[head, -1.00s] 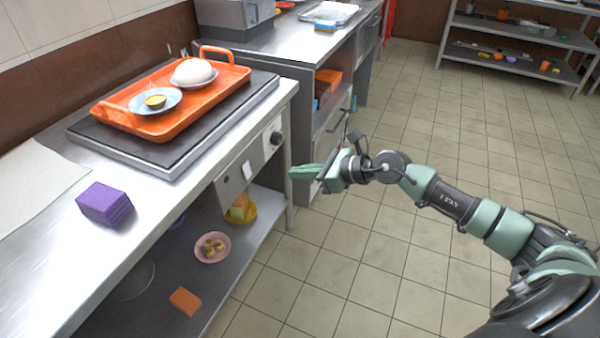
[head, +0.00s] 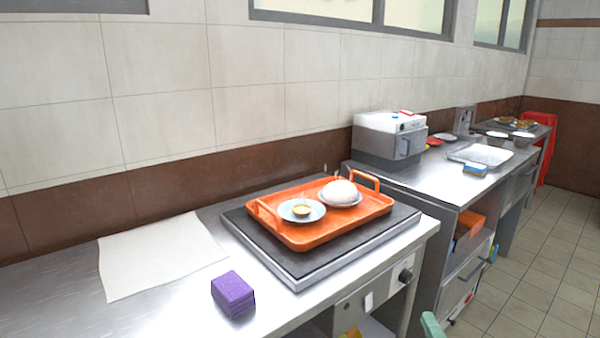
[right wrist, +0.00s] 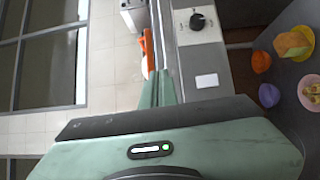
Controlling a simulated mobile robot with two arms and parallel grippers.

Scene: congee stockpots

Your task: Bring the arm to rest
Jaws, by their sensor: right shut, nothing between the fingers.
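My right gripper (head: 432,326) barely shows at the bottom edge of the head view, as a pale green tip in front of the counter's right end. In the right wrist view its two green fingers (right wrist: 160,84) are together with nothing between them. The fingers are beside the counter front with its black knob (right wrist: 197,21), apart from it as far as I can tell. Most of my right arm is out of the head view. My left gripper is in neither view.
An orange tray (head: 378,207) with a small bowl on a plate (head: 302,210) and a white dome (head: 340,192) rests on a dark hotplate (head: 300,264). A purple sponge block (head: 233,295) and a pale sheet (head: 160,254) lie on the counter. Tiled floor (head: 535,270) is clear at right.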

